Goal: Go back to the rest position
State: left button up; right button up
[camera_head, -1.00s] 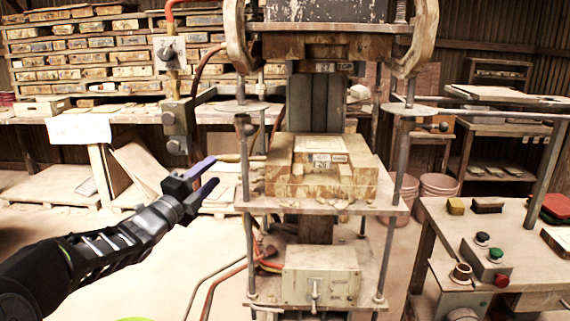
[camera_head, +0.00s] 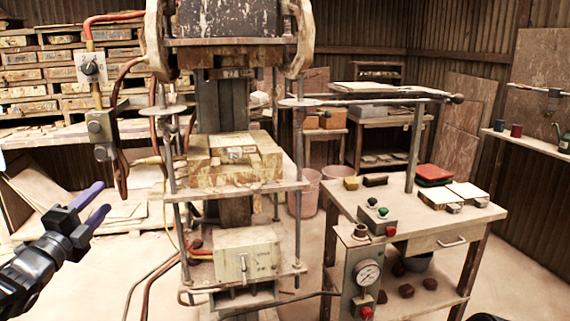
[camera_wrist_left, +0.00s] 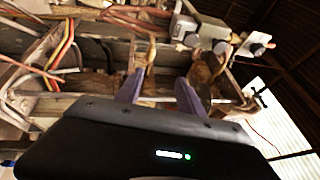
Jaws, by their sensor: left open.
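My left gripper (camera_head: 97,207) is at the left of the head view, open and empty, to the left of the tile press. In the left wrist view its two purple fingers (camera_wrist_left: 160,92) are spread apart with nothing between them; cables and press parts show beyond them. The tile press (camera_head: 222,100) stands left of centre in the head view, with a wooden mould block (camera_head: 235,172) on its platen. My left gripper is apart from the press.
A control table (camera_head: 340,200) stands right of the press with buttons, a pressure gauge (camera_head: 368,273) and tiles on it. Shelves of boxes (camera_head: 30,75) line the back left. A wall shelf (camera_head: 535,142) holds cups at the far right.

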pick_arm(q)
notch_tip(320, 180, down, 16)
jog(key=a+n+g+y, duration=0.1)
jog(key=n+g+y, duration=0.25)
jog(key=n, duration=0.95)
jog(key=s+d+f+n+g+h+p, duration=0.1)
jog(key=s+d+f+n+g, duration=0.2)
jog(key=f, duration=0.4)
jog(key=s+d+f+n+g, duration=0.1)
jog(key=d+f+n, duration=0.1)
jog(key=d+f, duration=0.4)
jog(key=s+d+f+n+g+h+p, duration=0.1)
jog(key=s+d+f+n+g, duration=0.15)
jog(key=f, duration=0.65)
jog(key=s+d+f+n+g+h+p, duration=0.2)
jog(key=s+d+f+n+g, duration=0.15)
jog(key=s+d+f, duration=0.8)
jog(key=s+d+f+m+g+p, duration=0.1)
jog(key=s+d+f+g, duration=0.1)
jog(key=s+d, duration=0.4)
jog(key=s+d+f+g, duration=0.2)
jog(key=s+d, duration=0.4)
jog(key=s, duration=0.6)
jog(key=shift+s+f+m+g+h+p, duration=0.15)
jog(key=shift+s+m+g+h+p, duration=0.25)
jog(key=shift+g, duration=0.45)
